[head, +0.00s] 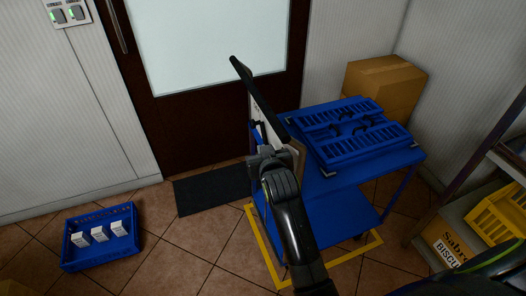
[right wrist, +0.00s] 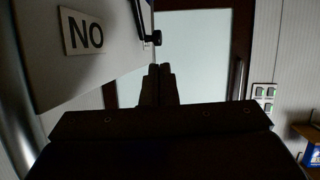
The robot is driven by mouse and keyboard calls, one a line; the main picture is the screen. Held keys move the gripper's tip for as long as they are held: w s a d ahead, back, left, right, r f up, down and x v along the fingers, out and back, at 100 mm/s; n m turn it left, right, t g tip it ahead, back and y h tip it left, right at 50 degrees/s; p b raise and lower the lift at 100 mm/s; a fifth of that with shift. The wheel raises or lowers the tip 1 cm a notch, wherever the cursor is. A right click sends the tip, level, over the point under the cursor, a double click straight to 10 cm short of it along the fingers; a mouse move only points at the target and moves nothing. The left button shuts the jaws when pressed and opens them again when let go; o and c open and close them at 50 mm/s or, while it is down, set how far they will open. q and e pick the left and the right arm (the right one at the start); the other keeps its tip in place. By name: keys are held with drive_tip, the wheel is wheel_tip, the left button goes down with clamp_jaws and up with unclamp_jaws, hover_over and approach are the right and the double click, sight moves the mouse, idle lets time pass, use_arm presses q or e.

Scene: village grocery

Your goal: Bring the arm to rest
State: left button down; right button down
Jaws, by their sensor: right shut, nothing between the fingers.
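My right arm comes up from the bottom of the head view, in front of the blue cart. Its wide dark hand shows there as a slanted bar, and the fingers cannot be made out. In the right wrist view my right gripper (right wrist: 160,72) has its two fingers together, with nothing between them. They point toward the pale glass of the door (right wrist: 195,45). My left gripper is in neither view.
A blue cart (head: 345,178) with blue crates (head: 352,133) on top stands beside my arm. A cardboard box (head: 384,80) is behind it. A blue crate (head: 75,262) with white boxes lies on the floor at left. A shelf with a yellow crate (head: 500,212) is at right.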

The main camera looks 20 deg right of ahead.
idle(0.5)
drive_tip(key=s+d+f+g, duration=0.15)
drive_tip(key=s+f, duration=0.35)
drive_tip(key=f, duration=0.6)
drive_tip(key=s+d+f+n+g+y, duration=0.1)
drive_tip(key=s+f+g, duration=0.3)
drive_tip(key=f, duration=0.8)
drive_tip(key=s+d+f+g, duration=0.1)
drive_tip(key=s+f, duration=0.6)
drive_tip(key=f, duration=0.4)
drive_tip(key=s+d+f+g, duration=0.2)
drive_tip(key=s+f, duration=0.3)
drive_tip(key=s, duration=0.6)
drive_tip(key=s+d+f+g, duration=0.2)
drive_tip(key=s+f, duration=0.4)
drive_tip(key=s, duration=0.6)
drive_tip(key=s+d+f+g, duration=0.2)
drive_tip(key=s+d+f, duration=0.2)
drive_tip(key=s, duration=0.8)
drive_tip(key=shift+s+f+m, duration=0.25)
drive_tip(key=shift+f+m, duration=0.15)
drive_tip(key=shift+f, duration=0.5)
